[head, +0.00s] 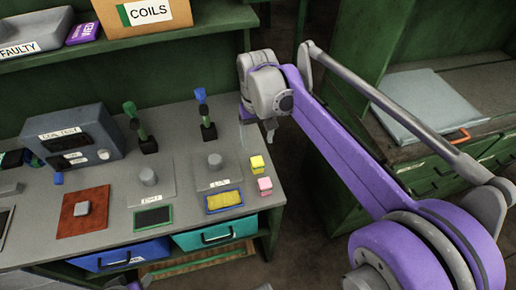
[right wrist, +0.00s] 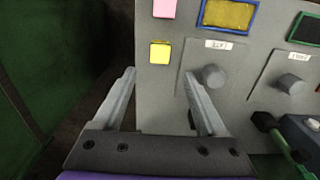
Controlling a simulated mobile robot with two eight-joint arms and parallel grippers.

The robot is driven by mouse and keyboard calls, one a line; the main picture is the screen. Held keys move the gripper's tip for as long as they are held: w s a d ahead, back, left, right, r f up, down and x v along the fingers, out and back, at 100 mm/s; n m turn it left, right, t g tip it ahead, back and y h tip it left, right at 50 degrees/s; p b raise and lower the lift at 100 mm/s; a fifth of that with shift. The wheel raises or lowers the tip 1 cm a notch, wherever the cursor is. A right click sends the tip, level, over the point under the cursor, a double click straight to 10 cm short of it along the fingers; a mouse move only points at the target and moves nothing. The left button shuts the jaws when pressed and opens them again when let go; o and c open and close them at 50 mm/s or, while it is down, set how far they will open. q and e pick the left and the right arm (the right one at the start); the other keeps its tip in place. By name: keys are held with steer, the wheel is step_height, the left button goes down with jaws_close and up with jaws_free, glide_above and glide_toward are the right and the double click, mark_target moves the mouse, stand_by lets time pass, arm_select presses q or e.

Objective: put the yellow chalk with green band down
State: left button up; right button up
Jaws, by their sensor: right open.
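My right gripper (head: 270,132) is over the bench's right edge in the head view. In the right wrist view its two fingers (right wrist: 160,88) are apart with nothing held between them. A small yellow block (head: 257,164) rests on the bench near its right edge; it also shows in the right wrist view (right wrist: 160,52), just beyond the fingertips and apart from them. I cannot make out a green band on it, and no other piece of yellow chalk is clear.
A pink block (head: 265,185) lies beside the yellow one. Nearby are a yellow pad in a blue frame (head: 224,201), a knob (head: 215,160) and two upright levers, one blue-topped (head: 207,125). Open floor lies right of the bench (head: 185,110).

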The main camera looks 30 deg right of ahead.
steer(key=s+a+f+n+t, duration=0.1)
steer(key=s+a+f+t, duration=0.1)
steer(key=s+f, duration=0.3)
steer(key=s+a+f+n+t, duration=0.1)
steer(key=s+a+f+t, duration=0.2)
steer(key=s+f, duration=0.3)
steer(key=s+a, duration=0.1)
steer(key=s, duration=0.4)
steer(key=shift+s+a+n, duration=0.3)
steer(key=shift+s+a, duration=0.1)
step_height(320, 180, up, 6)
steer(key=w+p, duration=0.1)
steer(key=p, duration=0.4)
steer(key=shift+w+f, duration=0.1)
steer(key=shift+w, duration=0.15)
